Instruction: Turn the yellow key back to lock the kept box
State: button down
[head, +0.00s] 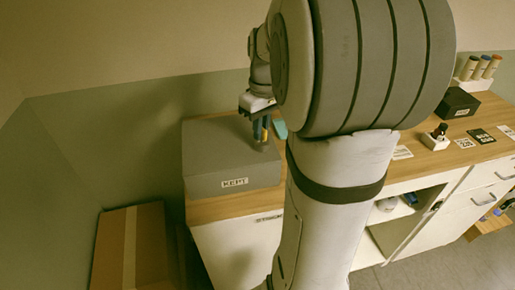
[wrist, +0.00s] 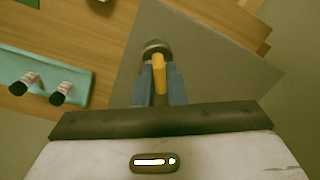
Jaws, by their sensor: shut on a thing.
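The kept box (head: 225,160) is a grey closed box with a "KEPT" label (head: 234,182) on its front, standing at the left end of the counter. Its grey top also shows in the wrist view (wrist: 205,50). The yellow key (wrist: 158,65) stands in a round dark lock (wrist: 155,46) on the box top. My gripper (wrist: 160,88) is over the box top with its blue fingers shut on the yellow key. In the head view my gripper (head: 261,135) points down at the box; the key is mostly hidden there between the fingers.
A teal holder (wrist: 45,80) with two small bottles lies beside the box. A small black box (head: 458,103), a bottle in a white stand (head: 436,137) and cards (head: 482,135) are further right on the counter. A cardboard box (head: 130,248) stands on the floor at left.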

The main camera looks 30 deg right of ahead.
jog(key=n, duration=0.5)
jog(key=shift+a+n, duration=0.15)
jog(key=shift+n, duration=0.15)
jog(key=n, duration=0.5)
jog(key=shift+g+p, duration=0.3)
jog(key=shift+p, duration=0.1)
jog(key=c, duration=1.5)
grip_release()
jog(key=shift+n+h, duration=0.3)
jog(key=shift+r, duration=0.1)
notch_tip(320, 180, up, 7)
jog(key=p, duration=0.5)
